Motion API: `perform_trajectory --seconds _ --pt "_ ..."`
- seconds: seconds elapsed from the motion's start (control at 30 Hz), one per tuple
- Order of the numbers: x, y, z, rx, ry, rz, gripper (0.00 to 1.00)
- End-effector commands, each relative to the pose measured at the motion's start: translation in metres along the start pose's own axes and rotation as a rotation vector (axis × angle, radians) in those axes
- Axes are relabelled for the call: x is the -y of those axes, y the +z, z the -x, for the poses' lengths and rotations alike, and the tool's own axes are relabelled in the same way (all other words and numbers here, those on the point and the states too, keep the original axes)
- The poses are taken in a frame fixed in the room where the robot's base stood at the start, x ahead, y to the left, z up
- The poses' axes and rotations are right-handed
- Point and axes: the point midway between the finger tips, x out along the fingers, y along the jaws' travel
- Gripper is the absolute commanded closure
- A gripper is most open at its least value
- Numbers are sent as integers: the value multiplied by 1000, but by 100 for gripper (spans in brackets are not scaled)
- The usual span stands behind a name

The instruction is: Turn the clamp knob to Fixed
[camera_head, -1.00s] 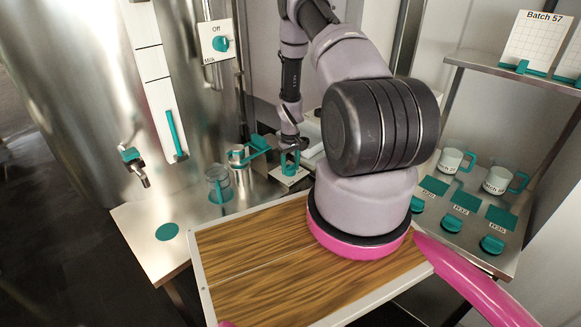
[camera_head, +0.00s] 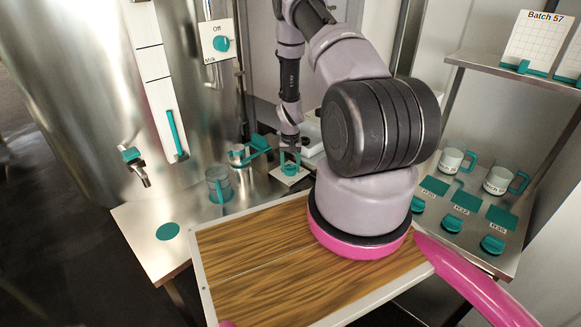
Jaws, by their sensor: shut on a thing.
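The clamp knob (camera_head: 290,170) is a small teal knob on a white plate (camera_head: 276,174) behind the wooden board. My gripper (camera_head: 290,162) points down over it and is shut on it. The gripper's own fingers look teal and small here, so the exact grip is hard to see. Any label on the plate is too small to read, so the knob's setting cannot be told.
A metal cup with a teal handle (camera_head: 238,156) and a clear beaker (camera_head: 219,185) stand left of the plate. A wooden board (camera_head: 250,290) fills the front. A milk knob (camera_head: 221,44) on the tank reads Off.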

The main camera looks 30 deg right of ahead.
Motion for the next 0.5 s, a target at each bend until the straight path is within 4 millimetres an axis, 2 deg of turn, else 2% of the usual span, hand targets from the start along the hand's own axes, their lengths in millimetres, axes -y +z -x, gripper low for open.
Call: perform_trajectory --seconds 0.3,0.33,0.4,0.5 --pt "0 -1 0 -1 0 -3 97" --pt "0 -1 0 -1 -1 -3 37" --pt "0 0 0 -1 0 -3 12" --pt "0 0 0 -1 0 -3 12"
